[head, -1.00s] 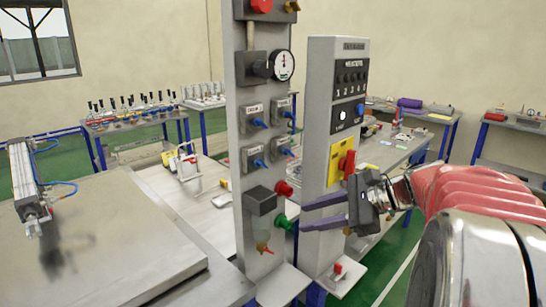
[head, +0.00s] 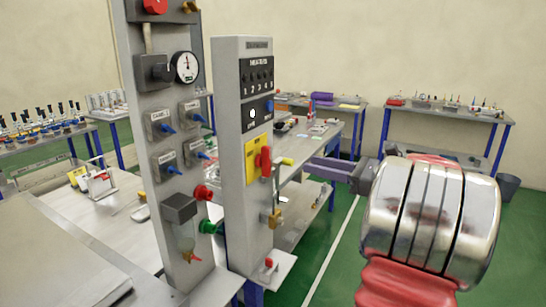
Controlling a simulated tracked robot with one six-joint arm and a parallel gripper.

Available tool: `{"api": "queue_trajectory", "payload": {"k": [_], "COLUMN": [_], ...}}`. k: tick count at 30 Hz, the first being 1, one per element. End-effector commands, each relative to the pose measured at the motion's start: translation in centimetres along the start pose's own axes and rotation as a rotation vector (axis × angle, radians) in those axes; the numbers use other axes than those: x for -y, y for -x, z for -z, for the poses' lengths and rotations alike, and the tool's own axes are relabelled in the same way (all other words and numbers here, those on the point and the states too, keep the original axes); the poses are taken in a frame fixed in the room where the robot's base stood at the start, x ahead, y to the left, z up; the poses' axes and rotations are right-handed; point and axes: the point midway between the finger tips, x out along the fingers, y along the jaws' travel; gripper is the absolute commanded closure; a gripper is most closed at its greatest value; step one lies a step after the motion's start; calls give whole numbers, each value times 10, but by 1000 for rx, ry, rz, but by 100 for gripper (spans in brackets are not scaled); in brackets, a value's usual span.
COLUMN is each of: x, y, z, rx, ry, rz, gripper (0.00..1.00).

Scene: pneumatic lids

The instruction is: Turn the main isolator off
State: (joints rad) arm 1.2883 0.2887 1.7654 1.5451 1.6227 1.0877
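The main isolator appears to be the red handle (head: 265,162) on a yellow plate (head: 252,160), low on the front of the right grey panel (head: 257,90). The handle stands roughly upright. My gripper (head: 304,170) is to the right of the handle, with its purple-grey fingers pointing left towards it. The fingers look spread apart with nothing between them. They look clear of the handle, though the depth between them is hard to judge. The markings on the yellow plate are too small to read.
A brass padlock-like part (head: 275,218) hangs below the isolator. The left grey column (head: 140,110) carries a gauge (head: 186,67), blue valves and red and green fittings. A bench (head: 322,150) stands behind the panel. Green floor (head: 335,235) is open on the right.

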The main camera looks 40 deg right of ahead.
Motion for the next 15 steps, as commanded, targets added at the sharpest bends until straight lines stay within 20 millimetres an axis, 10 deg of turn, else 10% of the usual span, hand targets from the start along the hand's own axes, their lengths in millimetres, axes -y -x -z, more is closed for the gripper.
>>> {"api": "queue_trajectory", "payload": {"k": [15], "x": [-1], "y": [-52], "z": [0], "rx": [-1], "ry": [1], "rz": [-4], "gripper": [66]}}
